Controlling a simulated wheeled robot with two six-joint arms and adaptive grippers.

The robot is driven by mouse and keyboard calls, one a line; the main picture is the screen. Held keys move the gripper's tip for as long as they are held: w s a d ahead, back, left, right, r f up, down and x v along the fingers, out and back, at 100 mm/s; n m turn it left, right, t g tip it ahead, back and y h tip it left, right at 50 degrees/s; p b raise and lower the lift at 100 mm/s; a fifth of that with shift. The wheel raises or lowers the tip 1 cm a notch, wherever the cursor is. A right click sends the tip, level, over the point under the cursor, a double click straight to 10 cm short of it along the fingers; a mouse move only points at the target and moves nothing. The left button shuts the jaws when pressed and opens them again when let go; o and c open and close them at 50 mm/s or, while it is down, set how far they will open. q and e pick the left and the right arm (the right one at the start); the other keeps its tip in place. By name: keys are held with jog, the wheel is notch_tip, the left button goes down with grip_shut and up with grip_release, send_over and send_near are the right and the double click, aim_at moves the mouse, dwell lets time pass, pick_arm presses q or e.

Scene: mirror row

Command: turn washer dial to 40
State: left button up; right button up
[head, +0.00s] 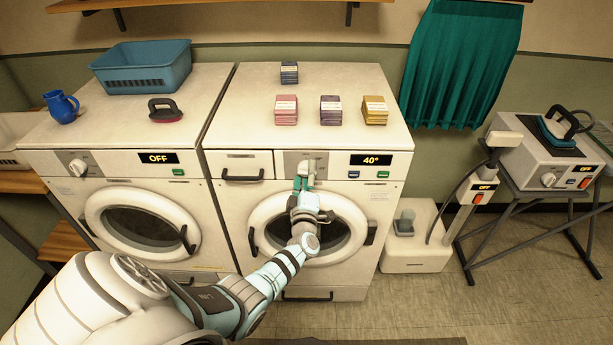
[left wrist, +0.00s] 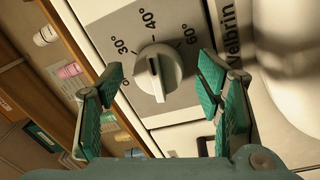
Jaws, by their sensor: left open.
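The right-hand washer (head: 226,195) has a dial (head: 307,163) on its top panel, and its display (head: 371,160) reads 40°. In the left wrist view the round pale dial (left wrist: 160,72) has a pointer mark running up toward the printed 40°. The labels 30° and 60° are printed on either side. My left gripper (head: 304,182) is just in front of and below the dial in the head view. In the left wrist view the open green fingers of this gripper (left wrist: 160,100) stand apart, one on each side of the dial, with gaps visible. My right gripper is in neither view.
A second washer (head: 110,135) at left shows OFF. Several colored boxes (head: 330,112) stand on the right-hand washer. A blue basket (head: 143,68), mug (head: 61,107) and brush-like object (head: 165,110) sit on the other. An ironing machine (head: 545,155) is at right.

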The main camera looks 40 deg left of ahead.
pick_arm(q)
jog(key=v, duration=1.2)
jog(key=shift+w, duration=0.1)
